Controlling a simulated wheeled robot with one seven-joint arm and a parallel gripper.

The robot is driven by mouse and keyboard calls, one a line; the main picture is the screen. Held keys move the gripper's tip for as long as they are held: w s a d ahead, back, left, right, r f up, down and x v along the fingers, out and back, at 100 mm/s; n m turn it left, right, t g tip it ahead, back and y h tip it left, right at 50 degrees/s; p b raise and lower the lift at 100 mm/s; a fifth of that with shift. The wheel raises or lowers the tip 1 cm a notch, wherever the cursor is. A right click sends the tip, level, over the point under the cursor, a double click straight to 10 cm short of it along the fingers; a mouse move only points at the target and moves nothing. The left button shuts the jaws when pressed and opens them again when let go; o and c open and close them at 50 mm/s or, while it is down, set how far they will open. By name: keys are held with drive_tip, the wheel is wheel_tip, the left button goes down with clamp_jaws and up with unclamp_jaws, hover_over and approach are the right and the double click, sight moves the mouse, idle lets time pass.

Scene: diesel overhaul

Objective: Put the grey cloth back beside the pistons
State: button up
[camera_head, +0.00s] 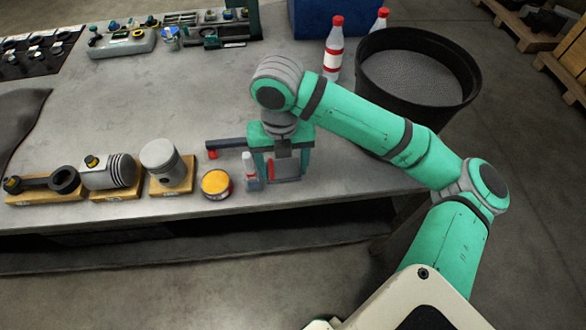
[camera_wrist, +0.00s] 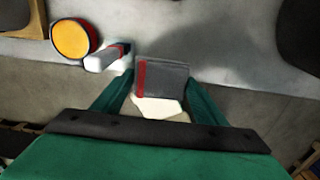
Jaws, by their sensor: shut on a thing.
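My gripper (camera_head: 281,160) is low at the front edge of the bench. It is shut on a flat grey piece with a red stripe, which looks like the folded grey cloth (camera_head: 287,168). In the wrist view the cloth (camera_wrist: 168,78) sits between the two green fingers. The pistons stand on wooden blocks to the left of my gripper: a plain grey piston (camera_head: 160,158) and a ribbed one (camera_head: 108,172) lying on its side. A small white bottle (camera_head: 250,168) and an orange-topped tin (camera_head: 216,183) are between my gripper and the pistons.
A connecting rod (camera_head: 45,182) lies on a block at far left, below a dark grey sheet (camera_head: 18,112). A black bin (camera_head: 455,75) and red-capped bottles (camera_head: 334,48) are at back right. The bench middle (camera_head: 165,95) is clear.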

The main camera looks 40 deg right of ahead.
sight(293, 165)
drive_tip(key=d+f, duration=0.1)
drive_tip(key=w+d+f, duration=0.1)
drive_tip(key=f, duration=0.1)
drive_tip(key=d+f, duration=0.2)
drive_tip(key=shift+w+f, duration=0.2)
drive_tip(key=shift+w, duration=0.15)
drive_tip(key=shift+w+d+f, duration=0.1)
drive_tip(key=shift+d+f, duration=0.05)
drive_tip(key=shift+f, duration=0.75)
drive_tip(key=shift+w+d+f, duration=0.1)
drive_tip(key=shift+f, duration=0.8)
drive_tip(key=shift+f, duration=0.1)
drive_tip(key=o, duration=1.1)
wheel_tip(293, 165, up, 12)
drive_tip(key=shift+r, duration=0.15)
drive_tip(key=shift+s, duration=0.1)
